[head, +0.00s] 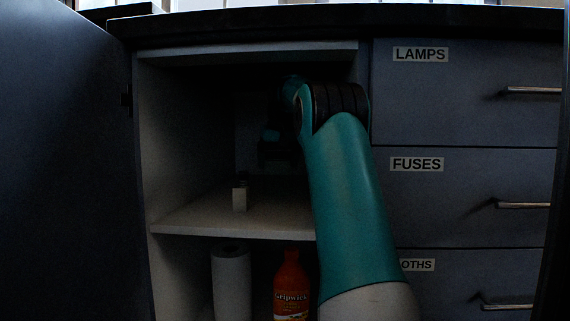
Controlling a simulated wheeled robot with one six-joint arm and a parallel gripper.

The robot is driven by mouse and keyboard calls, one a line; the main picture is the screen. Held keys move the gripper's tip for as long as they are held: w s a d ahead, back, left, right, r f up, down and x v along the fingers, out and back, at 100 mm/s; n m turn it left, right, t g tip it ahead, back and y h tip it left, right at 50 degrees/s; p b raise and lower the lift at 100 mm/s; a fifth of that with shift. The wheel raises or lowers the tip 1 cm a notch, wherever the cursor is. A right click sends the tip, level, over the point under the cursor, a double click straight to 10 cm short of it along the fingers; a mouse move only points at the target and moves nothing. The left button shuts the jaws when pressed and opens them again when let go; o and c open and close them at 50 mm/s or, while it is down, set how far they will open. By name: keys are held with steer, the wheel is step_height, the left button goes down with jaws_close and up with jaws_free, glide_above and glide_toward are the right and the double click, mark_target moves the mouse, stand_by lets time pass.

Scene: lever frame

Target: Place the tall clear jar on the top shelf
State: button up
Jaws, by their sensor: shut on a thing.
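My gripper (274,158) is inside the upper compartment of the open cabinet, above the top shelf (190,217). It is dark there, and my arm covers the right part of the compartment. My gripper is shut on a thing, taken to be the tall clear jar. The jar's outline cannot be made out against the dark back, so I cannot tell whether it touches the shelf.
A small pale block-like item (240,198) stands on the shelf, left of my arm. Below are a white paper roll (231,283) and an orange bottle (291,285). The cabinet door (60,170) stands open at left. Labelled drawers (460,95) are at right. The shelf's left front is clear.

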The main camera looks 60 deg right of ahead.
steer(key=d, duration=0.1)
steer(key=w+d+p, duration=0.1)
steer(key=shift+d, duration=0.4)
steer(key=shift+a+f+b, duration=0.15)
steer(key=shift+f+b, duration=0.6)
steer(key=shift+b, duration=0.2)
steer(key=shift+f, duration=0.15)
steer(key=o, duration=0.8)
steer(key=shift+o, duration=0.2)
steer(key=shift+r, duration=0.4)
steer(key=s+a, duration=0.8)
steer(key=s, duration=0.1)
steer(key=shift+s+r, duration=0.25)
steer(key=shift+r, duration=0.05)
